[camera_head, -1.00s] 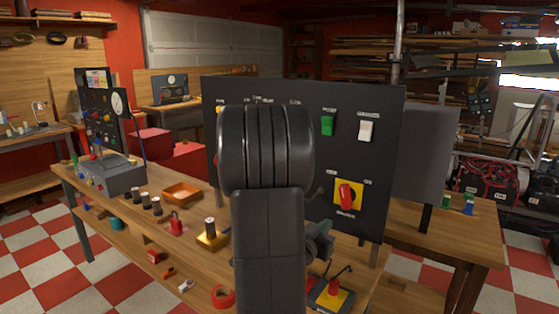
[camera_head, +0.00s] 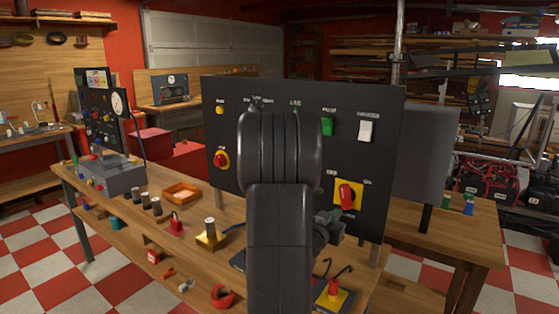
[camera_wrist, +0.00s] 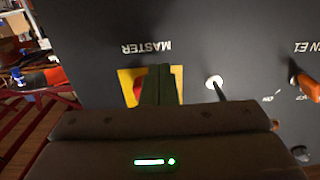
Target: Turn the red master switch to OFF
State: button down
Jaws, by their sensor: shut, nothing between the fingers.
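The red master switch (camera_head: 346,195) sits on a yellow plate (camera_head: 357,186) at the lower right of the black panel. Its handle stands near upright, slightly tilted, with small unreadable labels above on both sides. In the wrist view, which is upside down, the yellow plate (camera_wrist: 127,76) shows beside the word MASTER, with part of the red handle (camera_wrist: 138,91) just left of my gripper (camera_wrist: 162,71). My fingers are shut and empty, in front of the plate, and hide part of it. I cannot tell whether they touch the handle.
The black panel (camera_head: 385,125) also bears a green switch (camera_head: 327,125), a white switch (camera_head: 366,131) and a red button (camera_head: 221,159). In the wrist view a toggle lever (camera_wrist: 215,85) and an orange knob (camera_wrist: 307,87) are near my gripper. Loose parts lie on the wooden bench.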

jog(key=shift+s+d+r+p, duration=0.15)
jog(key=shift+r+p, duration=0.15)
jog(key=shift+r, duration=0.35)
dwell(0.9)
jog(key=shift+s+d+f+b, duration=0.25)
jog(key=shift+d+b, duration=0.2)
jog(key=shift+b, duration=0.25)
jog(key=b+v, duration=0.1)
jog(key=v, duration=0.5)
jog(key=shift+f, duration=0.3)
dwell(0.5)
jog(key=shift+s+d+b, duration=0.15)
jog(key=shift+s+b, duration=0.05)
jog(key=shift+b, duration=0.1)
